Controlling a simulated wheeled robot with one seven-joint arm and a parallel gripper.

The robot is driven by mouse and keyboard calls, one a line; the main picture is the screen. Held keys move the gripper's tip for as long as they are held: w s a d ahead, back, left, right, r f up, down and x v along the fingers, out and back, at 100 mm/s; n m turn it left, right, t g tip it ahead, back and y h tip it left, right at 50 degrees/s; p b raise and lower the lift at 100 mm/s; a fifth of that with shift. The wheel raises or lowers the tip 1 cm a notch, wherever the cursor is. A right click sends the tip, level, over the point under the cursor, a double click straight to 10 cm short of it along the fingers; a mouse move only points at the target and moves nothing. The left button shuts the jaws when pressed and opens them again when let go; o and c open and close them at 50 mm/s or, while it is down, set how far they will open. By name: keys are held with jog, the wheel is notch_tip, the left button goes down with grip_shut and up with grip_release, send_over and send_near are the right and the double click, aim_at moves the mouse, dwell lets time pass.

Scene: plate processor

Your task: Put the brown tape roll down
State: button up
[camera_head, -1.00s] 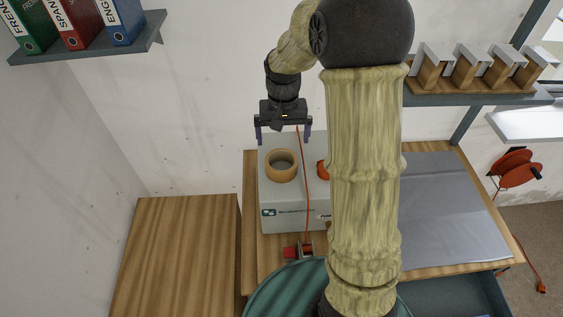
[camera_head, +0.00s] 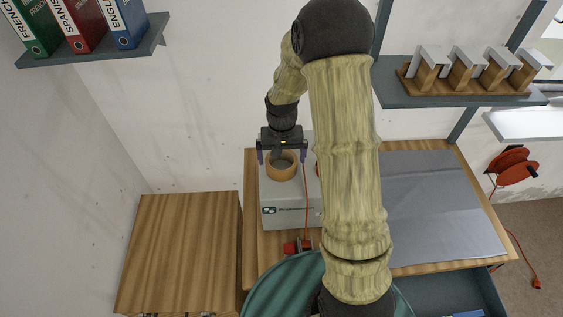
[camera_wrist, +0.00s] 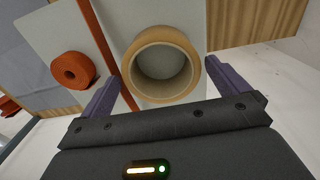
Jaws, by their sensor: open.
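The brown tape roll (camera_head: 281,175) lies flat on top of the white box (camera_head: 290,216) on the workbench. It also shows in the wrist view (camera_wrist: 132,82), with the pale box top visible through its hole. My gripper (camera_head: 282,157) is open and pointing down just over the roll. In the wrist view, the purple fingers of my gripper (camera_wrist: 163,71) stand apart on either side of the roll's near edge. A gap shows between each finger and the roll. Nothing is held.
An orange roll (camera_wrist: 73,70) lies on the box beside an orange strap (camera_head: 305,195). My arm hides part of the box. A red device (camera_head: 296,247) sits in front. A grey mat (camera_head: 435,205) lies right; a bare wooden surface (camera_head: 180,240) lies left.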

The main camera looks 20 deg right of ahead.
jog(key=shift+f+p, duration=0.4)
jog(key=shift+f, duration=1.15)
jog(key=shift+w, duration=0.1)
jog(key=c, duration=1)
jog(key=shift+r, duration=0.1)
notch_tip(320, 180, up, 10)
jog(key=b, duration=0.3)
